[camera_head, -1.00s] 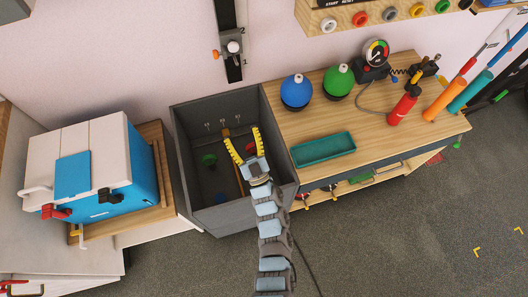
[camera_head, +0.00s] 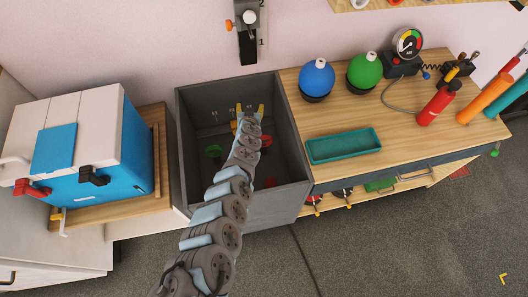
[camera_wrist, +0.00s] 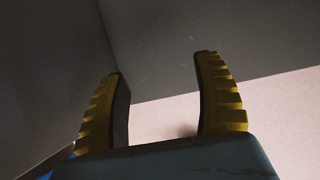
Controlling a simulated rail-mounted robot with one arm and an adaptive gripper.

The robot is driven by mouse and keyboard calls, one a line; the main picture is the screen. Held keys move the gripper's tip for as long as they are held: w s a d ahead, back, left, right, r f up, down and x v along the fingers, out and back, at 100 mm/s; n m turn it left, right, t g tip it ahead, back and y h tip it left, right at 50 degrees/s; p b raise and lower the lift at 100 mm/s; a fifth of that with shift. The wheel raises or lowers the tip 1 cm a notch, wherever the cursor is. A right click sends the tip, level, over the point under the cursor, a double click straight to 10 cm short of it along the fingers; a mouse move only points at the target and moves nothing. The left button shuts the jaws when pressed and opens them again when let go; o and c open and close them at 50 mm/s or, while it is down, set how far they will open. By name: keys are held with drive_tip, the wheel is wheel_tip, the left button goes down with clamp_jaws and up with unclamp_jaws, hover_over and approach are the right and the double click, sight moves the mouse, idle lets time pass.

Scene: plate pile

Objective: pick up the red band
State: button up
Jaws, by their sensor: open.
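My gripper (camera_head: 249,108) is inside the dark grey open bin (camera_head: 280,207), near its back wall. Its yellow ribbed fingers are apart. In the wrist view the open fingers (camera_wrist: 160,64) have nothing between them but grey wall and a pale strip beyond. A small red thing (camera_head: 268,183) lies low in the bin, just right of my arm and well in front of the fingers. It is partly hidden, and I cannot tell whether it is the red band. The wrist view shows no red thing.
Small hooks (camera_head: 215,116) are on the bin's back wall. A workbench with a teal tray (camera_head: 343,145) adjoins at right. A blue and white box (camera_head: 100,160) stands at left.

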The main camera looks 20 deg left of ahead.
drive_tip(key=s+d+f+m+g+h+b, duration=0.1)
drive_tip(key=s+f+m+h+b, duration=0.4)
drive_tip(key=m+g+h+b, duration=0.2)
drive_tip(key=m+h+b, duration=0.1)
approach(262, 148)
drive_tip(key=shift+b+x, duration=2.1)
drive_tip(key=shift+x, duration=0.95)
drive_tip(key=shift+b+x, duration=1.85)
drive_tip(key=shift+x, duration=0.4)
drive_tip(key=shift+b+x, duration=0.6)
drive_tip(key=shift+x, duration=0.15)
drive_tip(key=shift+a, duration=0.1)
clamp_jaws()
